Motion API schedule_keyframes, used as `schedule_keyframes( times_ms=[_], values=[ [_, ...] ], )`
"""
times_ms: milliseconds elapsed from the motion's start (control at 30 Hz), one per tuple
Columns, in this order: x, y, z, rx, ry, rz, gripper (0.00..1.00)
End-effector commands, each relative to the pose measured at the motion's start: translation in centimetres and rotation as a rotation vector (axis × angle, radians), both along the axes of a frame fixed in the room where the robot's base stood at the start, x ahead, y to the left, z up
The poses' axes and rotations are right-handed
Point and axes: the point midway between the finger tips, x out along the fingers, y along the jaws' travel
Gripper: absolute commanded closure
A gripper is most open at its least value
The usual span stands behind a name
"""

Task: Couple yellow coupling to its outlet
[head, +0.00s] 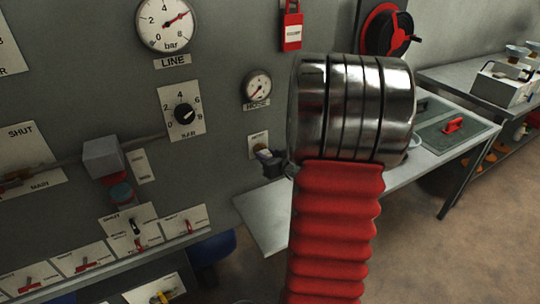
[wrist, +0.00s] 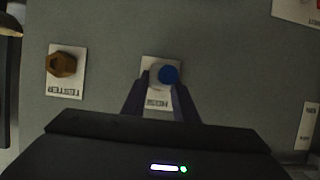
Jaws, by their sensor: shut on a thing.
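My gripper (wrist: 161,82) has its two dark fingers closed around a small round fitting (wrist: 168,75), pale grey with a blue face. The fitting is in front of a white labelled plate (wrist: 154,64) on the grey panel; the label is upside down in the wrist view. In the head view my gripper (head: 268,158) shows small and dark at this plate (head: 257,141), partly hidden by my arm. Left of it in the wrist view, a brown hexagonal fitting (wrist: 62,65) sits on its own plate. I cannot make out a yellow coupling for sure.
The grey panel carries a line gauge (head: 165,24), a hose gauge (head: 257,86), a black dial (head: 184,113), a red tag (head: 291,30) and several red-lever valves. A grey bench (head: 270,222) extends right. A red reel (head: 384,32) hangs behind my arm.

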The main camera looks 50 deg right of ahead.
Motion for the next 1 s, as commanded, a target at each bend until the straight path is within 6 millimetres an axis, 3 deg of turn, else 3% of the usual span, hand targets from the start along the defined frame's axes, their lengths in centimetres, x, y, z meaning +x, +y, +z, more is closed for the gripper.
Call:
schedule_keyframes(
  times_ms=[267,300,600,767,1000],
  values=[
    [1.0,-0.2,0.2,-0.002,-0.009,0.002,1.00],
    [1.1,-0.2,0.2,-0.002,-0.009,0.002,0.72],
    [1.2,-0.1,0.1,-0.002,-0.005,0.004,0.52],
    [0.2,0.4,0.7,-0.006,-0.007,0.010,0.52],
    [-3.4,1.2,2.1,-0.005,-0.012,0.006,0.52]
  ],
)
